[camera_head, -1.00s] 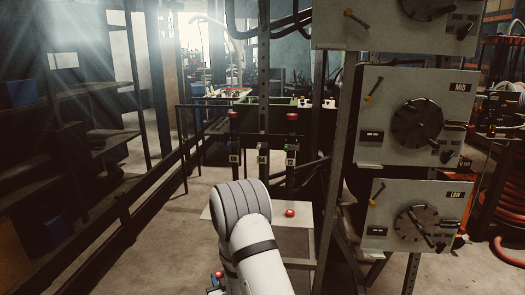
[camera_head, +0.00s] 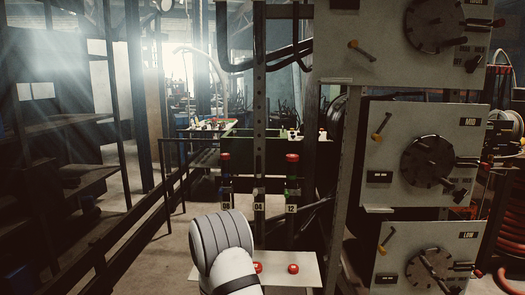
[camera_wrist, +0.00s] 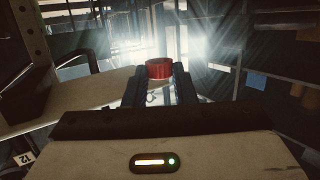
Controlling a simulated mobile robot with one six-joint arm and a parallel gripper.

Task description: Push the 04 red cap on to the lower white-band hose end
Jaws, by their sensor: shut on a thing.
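In the wrist view, my gripper (camera_wrist: 160,83) is shut on a red cap (camera_wrist: 159,68), which shows between the two dark fingertips. No number can be read on this cap. In the head view my pale arm hides the gripper and the held cap. The posts labelled 08 (camera_head: 226,188) and 12 (camera_head: 292,187) each have a red top. Dark hoses (camera_head: 290,57) hang at the upper middle; I cannot make out a white band or a lower hose end in either view.
A pale shelf (camera_head: 310,277) below the posts holds two red pieces, one (camera_head: 293,268) right of my arm and one (camera_head: 258,267) beside it. Panels with dials, marked MID (camera_head: 425,155) and LOW (camera_head: 430,255), stand at the right. A dark rail (camera_head: 120,222) runs along the left.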

